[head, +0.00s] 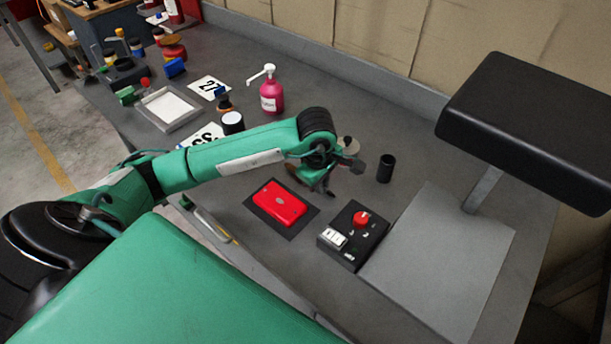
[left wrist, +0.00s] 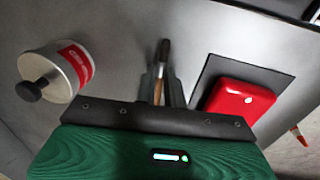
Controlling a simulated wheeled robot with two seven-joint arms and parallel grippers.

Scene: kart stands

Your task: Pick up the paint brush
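The paint brush (left wrist: 163,55) shows in the left wrist view, with a brown handle and a darker, greyish head. Its handle runs down between the two fingers of my left gripper (left wrist: 161,84). The fingers stand apart with the handle between them, and I see no clear grip on it. Whether the brush touches the table is hard to tell. In the head view my left gripper (head: 324,186) is low over the table, just behind the red case, and I cannot make out the brush there. My right gripper is in no view.
A red case (head: 280,203) lies on a dark mat, near the gripper. A black control box (head: 354,238) with a red knob and a black cup (head: 386,168) stand to the right. A white can (left wrist: 55,73) with a red label is left of the brush in the wrist view.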

